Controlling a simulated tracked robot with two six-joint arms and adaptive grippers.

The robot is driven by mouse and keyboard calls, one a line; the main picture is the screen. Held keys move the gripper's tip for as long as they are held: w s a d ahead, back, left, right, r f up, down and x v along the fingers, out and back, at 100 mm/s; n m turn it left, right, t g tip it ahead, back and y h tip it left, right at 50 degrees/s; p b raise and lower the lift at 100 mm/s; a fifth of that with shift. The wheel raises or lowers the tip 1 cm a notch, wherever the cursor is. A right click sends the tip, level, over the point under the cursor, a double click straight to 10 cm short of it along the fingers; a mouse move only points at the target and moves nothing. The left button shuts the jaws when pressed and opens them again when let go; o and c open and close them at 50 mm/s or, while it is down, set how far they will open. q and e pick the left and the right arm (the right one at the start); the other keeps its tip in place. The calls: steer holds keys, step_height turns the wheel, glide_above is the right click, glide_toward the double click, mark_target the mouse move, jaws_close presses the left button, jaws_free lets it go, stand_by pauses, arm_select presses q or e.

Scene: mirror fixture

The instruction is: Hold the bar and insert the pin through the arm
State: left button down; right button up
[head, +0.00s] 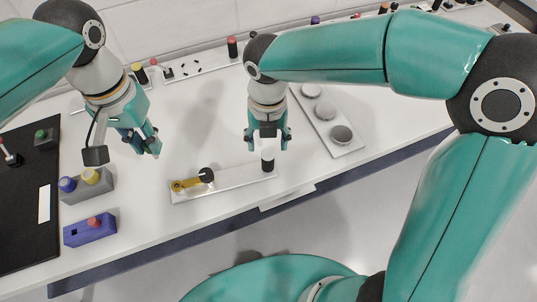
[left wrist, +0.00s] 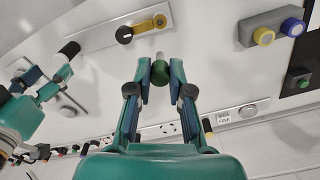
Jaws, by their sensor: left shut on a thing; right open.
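My left gripper (head: 152,148) hangs above the table, left of the white plate (head: 235,180). In the left wrist view it (left wrist: 160,80) is shut on a green-headed pin (left wrist: 160,74), whose pale tip points away from the gripper. A yellow arm (head: 186,184) with a black knob (head: 206,175) lies on the left part of the plate; it also shows in the left wrist view (left wrist: 148,26).
A grey block with blue and yellow knobs (head: 78,192) and a blue block with a red knob (head: 90,230) stand left. A black mat (head: 25,220) lies beyond them. A plate with grey discs (head: 340,148) lies right. Table between left gripper and plate is clear.

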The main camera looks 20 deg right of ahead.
mark_target(156, 158)
step_height(156, 158, down, 9)
steer(key=shift+f, duration=0.15)
stand_by(0.4)
jaws_close()
stand_by(0.9)
arm_select(q)
step_height(156, 158, down, 6)
steer(key=m, duration=0.3)
steer(key=shift+f, duration=0.1)
